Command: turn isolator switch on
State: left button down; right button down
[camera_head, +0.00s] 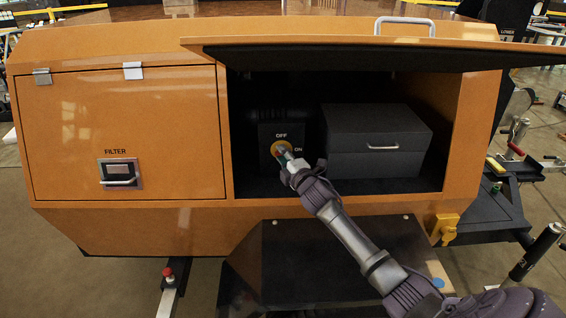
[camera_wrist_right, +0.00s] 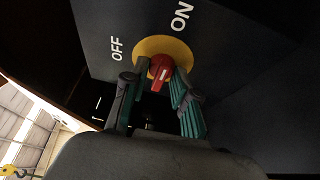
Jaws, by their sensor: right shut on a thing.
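The isolator switch is a red knob (camera_wrist_right: 161,72) on a round yellow plate (camera_wrist_right: 150,45), on a dark panel (camera_wrist_right: 95,40) lettered OFF and ON. In the head view the yellow plate (camera_head: 277,147) sits inside the open bay, with OFF above it and ON at its right. My right gripper (camera_head: 287,155) reaches in from the lower right and covers part of the switch. In the right wrist view its fingers (camera_wrist_right: 157,84) are on both sides of the knob, shut on it. I cannot tell exactly where the knob points. My left gripper is not in view.
The orange housing (camera_head: 130,220) surrounds the bay. Its raised lid (camera_head: 330,50) hangs over the bay. A dark box (camera_head: 375,125) stands right of the switch. A closed FILTER door (camera_head: 70,135) is at the left.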

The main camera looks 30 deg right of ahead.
jog(key=c, duration=1.2)
grip_release()
jog(key=shift+c, duration=0.2)
jog(key=s+a, duration=0.2)
jog(key=s, duration=1)
jog(key=shift+f, duration=0.15)
